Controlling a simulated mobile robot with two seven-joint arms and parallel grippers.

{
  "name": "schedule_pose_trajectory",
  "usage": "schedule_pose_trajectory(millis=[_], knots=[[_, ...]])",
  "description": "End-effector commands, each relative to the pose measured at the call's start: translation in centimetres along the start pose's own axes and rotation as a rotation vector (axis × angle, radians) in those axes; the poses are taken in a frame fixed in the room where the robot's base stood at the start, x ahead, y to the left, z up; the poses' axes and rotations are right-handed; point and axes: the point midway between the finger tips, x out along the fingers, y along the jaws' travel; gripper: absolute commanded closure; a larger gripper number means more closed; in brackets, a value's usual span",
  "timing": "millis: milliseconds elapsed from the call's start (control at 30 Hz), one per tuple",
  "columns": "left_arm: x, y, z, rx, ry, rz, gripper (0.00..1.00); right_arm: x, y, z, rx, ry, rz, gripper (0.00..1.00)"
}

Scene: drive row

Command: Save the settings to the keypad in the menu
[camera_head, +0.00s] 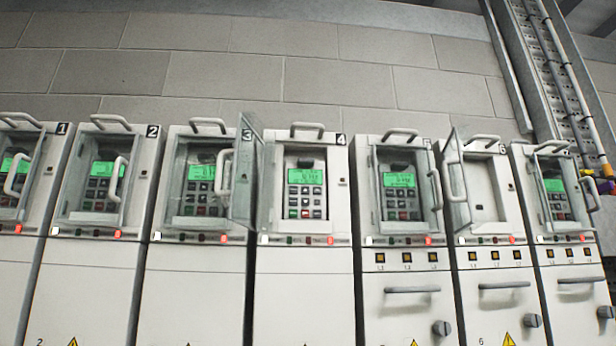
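A row of grey drive cabinets fills the view. Cabinet 4 (305,285) has its clear door (243,185) swung open to the left, so its keypad (305,190) is uncovered. That keypad has a lit green display (305,176) with dark text too small to read, and grey keys with red and green ones at the bottom. Other keypads with green displays show behind clear doors on cabinet 3 (205,185) and cabinet 5 (400,190). Cabinet 6 (490,265) has its clear door (455,185) open and an empty keypad recess (484,190). Neither of my grippers is in view.
Handles stick out from the closed doors, such as the one on cabinet 2 (118,178). Small indicator lamps, some glowing red, line the strip below the doors. A cable ladder (560,80) runs up the block wall (330,60) at right.

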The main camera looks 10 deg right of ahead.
Motion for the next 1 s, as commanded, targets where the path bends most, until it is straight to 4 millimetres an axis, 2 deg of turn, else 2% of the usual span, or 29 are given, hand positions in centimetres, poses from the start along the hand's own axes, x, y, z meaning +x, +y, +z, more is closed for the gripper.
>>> schedule_pose_trajectory(millis=[367, 800, 1000], knots=[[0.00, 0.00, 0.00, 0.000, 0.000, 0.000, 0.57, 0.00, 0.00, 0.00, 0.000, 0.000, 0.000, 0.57], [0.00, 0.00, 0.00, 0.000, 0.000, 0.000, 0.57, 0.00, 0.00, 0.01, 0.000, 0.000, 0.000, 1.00], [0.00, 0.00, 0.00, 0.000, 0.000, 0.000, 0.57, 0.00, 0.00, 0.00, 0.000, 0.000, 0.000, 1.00]])
